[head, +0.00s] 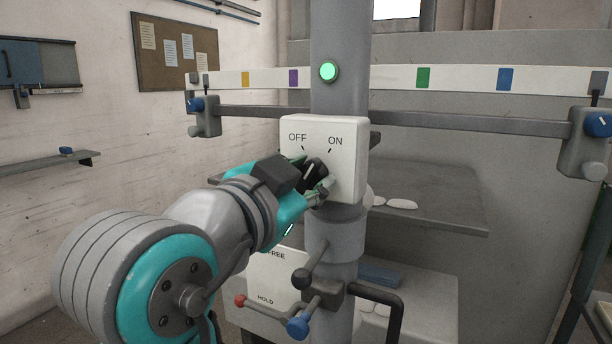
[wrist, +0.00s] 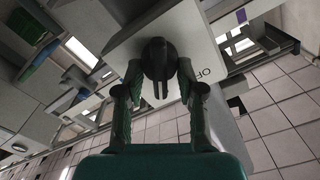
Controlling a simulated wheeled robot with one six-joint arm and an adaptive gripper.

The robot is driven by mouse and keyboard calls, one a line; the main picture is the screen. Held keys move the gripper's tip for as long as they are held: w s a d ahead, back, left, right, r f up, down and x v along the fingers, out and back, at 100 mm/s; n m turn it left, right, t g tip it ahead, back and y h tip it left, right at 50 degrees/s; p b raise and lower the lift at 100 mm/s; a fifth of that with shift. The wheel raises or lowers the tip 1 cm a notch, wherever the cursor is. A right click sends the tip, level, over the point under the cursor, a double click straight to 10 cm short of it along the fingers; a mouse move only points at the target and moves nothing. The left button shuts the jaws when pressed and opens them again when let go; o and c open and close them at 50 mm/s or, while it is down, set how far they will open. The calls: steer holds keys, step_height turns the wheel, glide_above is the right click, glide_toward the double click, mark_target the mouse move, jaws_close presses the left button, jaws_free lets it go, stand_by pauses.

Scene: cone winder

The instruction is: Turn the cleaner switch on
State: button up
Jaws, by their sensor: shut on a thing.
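The cleaner switch is a black rotary knob (head: 316,172) on a white box (head: 348,165) fixed to the grey column. The box is marked OFF at upper left and ON at upper right, each with a short tick. A pale line shows on the knob, but I cannot tell which mark it points to. My gripper (head: 310,178) comes in from the lower left and is shut on the knob. In the wrist view the two fingers of my gripper (wrist: 159,76) lie on either side of the knob (wrist: 158,56). My gripper hides part of the box's lower left.
A green lamp (head: 328,71) is lit on the column above the box. A dark horizontal bar (head: 450,119) crosses behind it. A grey shelf (head: 440,205) extends right.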

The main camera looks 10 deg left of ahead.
steer(key=o, duration=1.1)
steer(key=shift+o, duration=0.2)
steer(key=v, duration=1.2)
